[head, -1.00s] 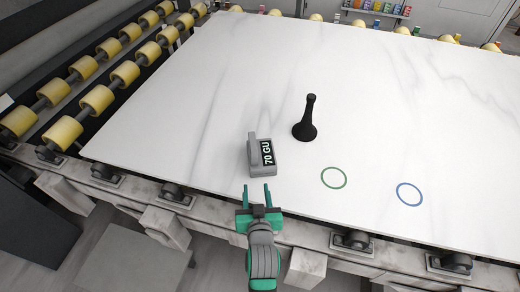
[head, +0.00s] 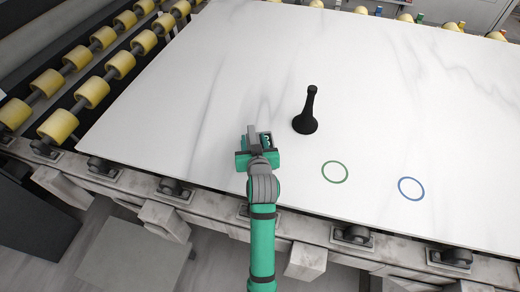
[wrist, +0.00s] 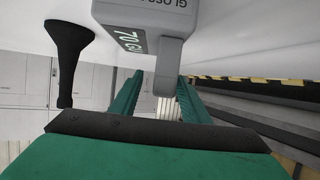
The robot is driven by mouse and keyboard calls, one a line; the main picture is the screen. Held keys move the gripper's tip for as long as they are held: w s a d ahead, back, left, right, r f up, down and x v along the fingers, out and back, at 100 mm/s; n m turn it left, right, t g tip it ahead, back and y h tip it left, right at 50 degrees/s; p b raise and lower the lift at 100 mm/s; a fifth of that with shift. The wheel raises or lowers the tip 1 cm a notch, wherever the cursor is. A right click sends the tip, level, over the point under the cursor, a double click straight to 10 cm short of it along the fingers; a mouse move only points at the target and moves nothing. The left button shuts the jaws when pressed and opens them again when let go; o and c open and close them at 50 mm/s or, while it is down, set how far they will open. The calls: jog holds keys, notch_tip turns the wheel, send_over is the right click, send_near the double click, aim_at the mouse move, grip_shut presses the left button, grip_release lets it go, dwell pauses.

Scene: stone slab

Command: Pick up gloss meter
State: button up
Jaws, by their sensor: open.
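The gloss meter (head: 252,131) is a grey block with a raised handle and a dark "70 GU" display. It stands on the white slab, partly hidden by my gripper (head: 258,142) in the head view. In the wrist view, which appears upside down, the gloss meter (wrist: 140,18) fills the top middle. My gripper's green fingers (wrist: 160,76) are apart, with the meter's grey handle part between them. I cannot tell whether either finger touches it.
A black cone-shaped tool (head: 306,117) stands upright just right of the meter. A green ring (head: 335,172) and a blue ring (head: 411,189) mark the white slab (head: 220,95). Yellow rollers (head: 92,94) line the left side. The slab's middle and far areas are clear.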

jog(key=shift+x, duration=2.6)
jog(key=shift+a+r, duration=0.1)
jog(key=shift+a, duration=0.05)
grip_shut()
